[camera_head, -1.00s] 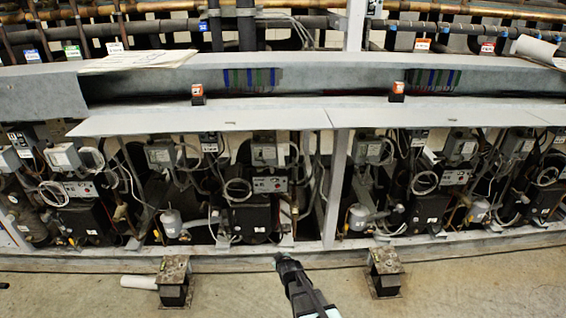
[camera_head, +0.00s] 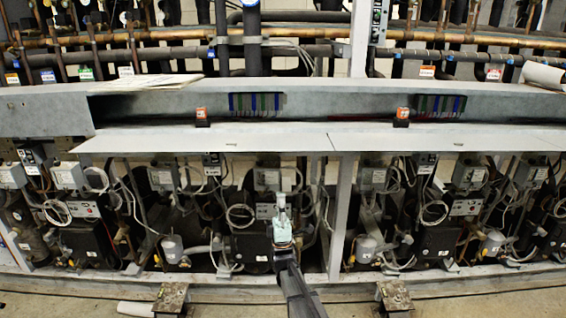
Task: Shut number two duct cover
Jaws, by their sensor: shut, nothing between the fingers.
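The grey duct (camera_head: 300,91) runs across the rack. Its long front opening shows coloured wires inside. Two flat grey cover panels stick out in front below this opening, a left cover (camera_head: 190,142) and a right cover (camera_head: 450,140), meeting near the middle post. Both stand open. I cannot read which is number two. My gripper (camera_head: 282,200) is shut and empty. It points up in front of the compressors, below the left cover's front edge near its right end, apart from it in the picture.
Two orange-topped blocks (camera_head: 202,117) and (camera_head: 401,117) sit at the duct opening. Papers (camera_head: 138,83) lie on the duct top at left, and a rolled sheet (camera_head: 543,75) at right. Compressors, wiring and the upright post (camera_head: 341,215) stand below. Metal floor stands (camera_head: 172,298) are in front.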

